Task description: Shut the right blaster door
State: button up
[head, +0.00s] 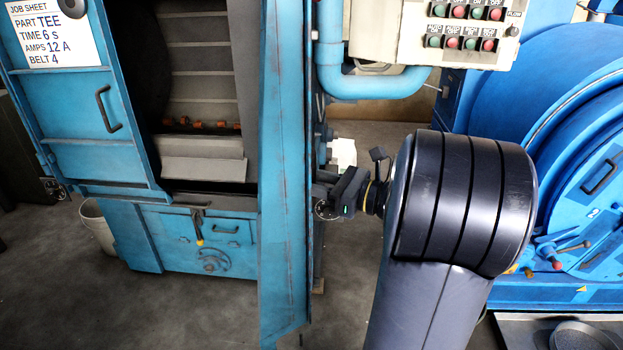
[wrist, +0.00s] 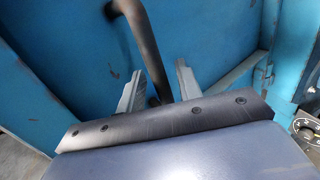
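The right blaster door (head: 284,190) stands open in the head view, swung out toward me and seen nearly edge-on. My gripper (head: 322,190) is at its right side, against its outer face, with the fingertips hard to make out there. In the wrist view, the door's blue face (wrist: 70,50) fills the background, with a dark bar handle (wrist: 150,50) on it. My gripper (wrist: 160,68) is open there, one finger on each side of the handle. I cannot tell whether either finger touches it.
The blaster's opening (head: 202,100) shows a slatted belt inside. A blue panel with a job sheet (head: 58,32) and a handle (head: 108,108) is at the left. A button box (head: 462,30) and pipe (head: 375,87) are above my arm. Another blue machine (head: 575,140) stands right.

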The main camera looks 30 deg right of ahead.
jog(key=shift+w+a, duration=0.15)
jog(key=shift+c, duration=0.5)
grip_shut()
